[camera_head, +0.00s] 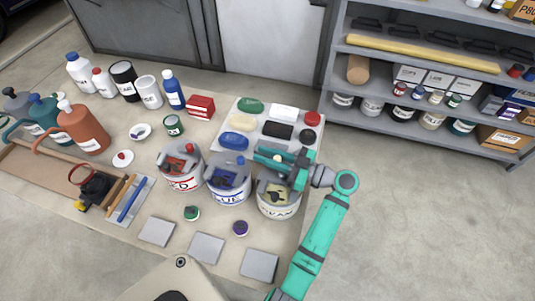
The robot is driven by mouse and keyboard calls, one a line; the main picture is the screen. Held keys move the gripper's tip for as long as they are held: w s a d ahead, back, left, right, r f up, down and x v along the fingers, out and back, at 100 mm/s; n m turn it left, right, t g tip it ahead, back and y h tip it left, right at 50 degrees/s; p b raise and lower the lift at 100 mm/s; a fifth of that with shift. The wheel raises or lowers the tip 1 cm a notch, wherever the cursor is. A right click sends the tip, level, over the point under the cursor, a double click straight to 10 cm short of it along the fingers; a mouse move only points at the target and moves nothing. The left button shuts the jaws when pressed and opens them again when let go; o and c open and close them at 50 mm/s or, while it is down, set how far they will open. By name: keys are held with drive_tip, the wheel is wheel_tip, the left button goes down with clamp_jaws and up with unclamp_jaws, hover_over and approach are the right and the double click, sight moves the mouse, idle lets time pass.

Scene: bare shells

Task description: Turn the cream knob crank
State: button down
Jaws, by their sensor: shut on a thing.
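A white can (277,211) with a grey top and a dark-lettered label, partly cut off from view, stands at the right of a row of three cans. Its top holds a yellowish patch with dark marks. My gripper (270,158) reaches in from the right over the back of this can. Its teal fingers point left and are shut on a small cream knob (277,158), the crank's handle. The crank's arm is mostly hidden behind my gripper, so its angle cannot be told.
The red-labelled can (182,184) and blue-labelled can (228,196) stand close on the left. A pale tray (308,142) of coloured pieces lies behind. Grey square plates (260,265) lie in front. Shelves (420,130) stand at the back right; floor right of the table is clear.

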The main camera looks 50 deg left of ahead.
idle(0.3)
drive_tip(key=c, duration=1.6)
unclamp_jaws()
drive_tip(key=shift+s, duration=0.1)
drive_tip(key=v, duration=1)
drive_tip(key=shift+d, duration=0.35)
